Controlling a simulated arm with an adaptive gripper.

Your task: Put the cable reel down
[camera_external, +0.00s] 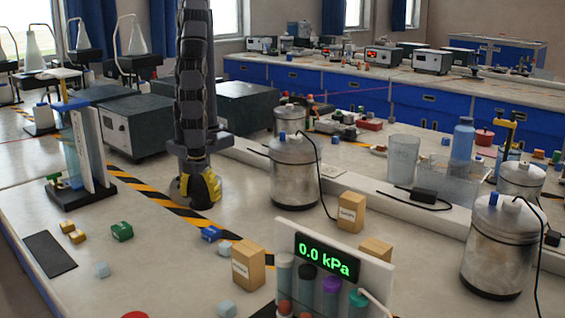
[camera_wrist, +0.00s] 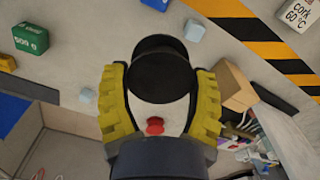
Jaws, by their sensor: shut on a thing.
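The cable reel (camera_wrist: 162,72) is a dark, round, flanged piece between the yellow fingers of my gripper (camera_wrist: 163,100) in the wrist view. My gripper is shut on it. In the external view my gripper (camera_external: 199,188) points down, low over the bench near the striped tape. I cannot tell whether the reel touches the bench top.
Striped tape (camera_external: 150,189) runs beside my gripper. A green block (camera_external: 122,231), a blue block (camera_external: 211,233) and pale cubes lie in front. A metal canister (camera_external: 295,175) stands to the right, a glass-panelled stand (camera_external: 85,150) to the left. A pressure display (camera_external: 327,258) stands in front.

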